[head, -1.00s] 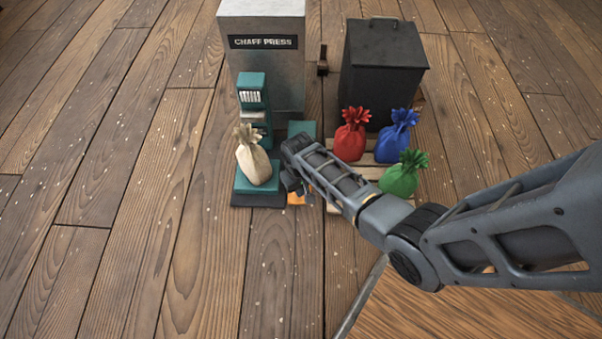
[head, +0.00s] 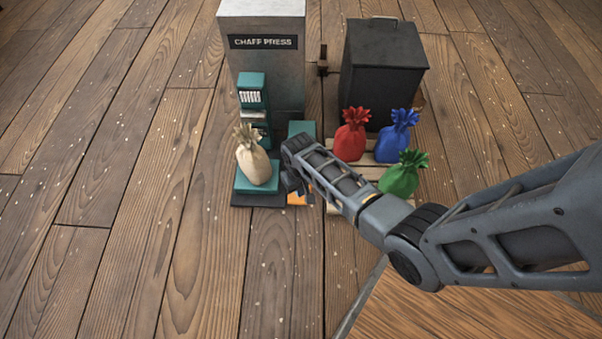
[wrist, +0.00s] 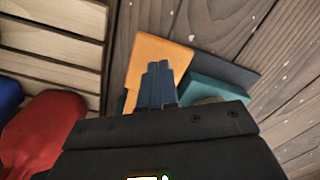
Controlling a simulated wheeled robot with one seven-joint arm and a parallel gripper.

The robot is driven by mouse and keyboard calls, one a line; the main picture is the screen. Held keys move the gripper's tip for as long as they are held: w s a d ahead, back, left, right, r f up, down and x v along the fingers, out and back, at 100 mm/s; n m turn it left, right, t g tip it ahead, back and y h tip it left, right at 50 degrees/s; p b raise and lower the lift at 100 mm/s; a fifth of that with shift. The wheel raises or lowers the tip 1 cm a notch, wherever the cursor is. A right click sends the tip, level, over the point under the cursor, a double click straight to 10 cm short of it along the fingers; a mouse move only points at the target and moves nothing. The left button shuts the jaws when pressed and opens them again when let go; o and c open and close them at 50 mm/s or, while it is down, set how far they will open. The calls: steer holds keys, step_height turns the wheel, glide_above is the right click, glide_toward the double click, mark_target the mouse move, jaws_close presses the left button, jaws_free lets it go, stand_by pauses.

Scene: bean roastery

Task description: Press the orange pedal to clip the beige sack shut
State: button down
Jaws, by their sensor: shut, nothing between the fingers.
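The beige sack (head: 254,163) stands upright on the teal platform (head: 246,187) of the teal clipping machine (head: 251,92). Its top is gathered below the machine's head. The orange pedal (head: 297,199) lies at the right of the platform, mostly hidden behind my arm in the head view. In the wrist view the orange pedal (wrist: 152,62) shows broad, with the fingers of my gripper (wrist: 160,66) in front of it. The fingers are together and empty, over the pedal. I cannot tell whether they touch it.
A red sack (head: 350,138), a blue sack (head: 397,133) and a green sack (head: 401,178) stand on a wooden pallet (head: 368,158) to the right. Behind are the chaff press (head: 262,22) and a black bin (head: 382,75). The floor at the left is clear.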

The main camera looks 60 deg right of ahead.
steer(key=shift+f+b, duration=0.4)
steer(key=shift+f, duration=2.15)
step_height(320, 180, up, 9)
steer(key=p, duration=0.9)
steer(key=shift+r, duration=0.15)
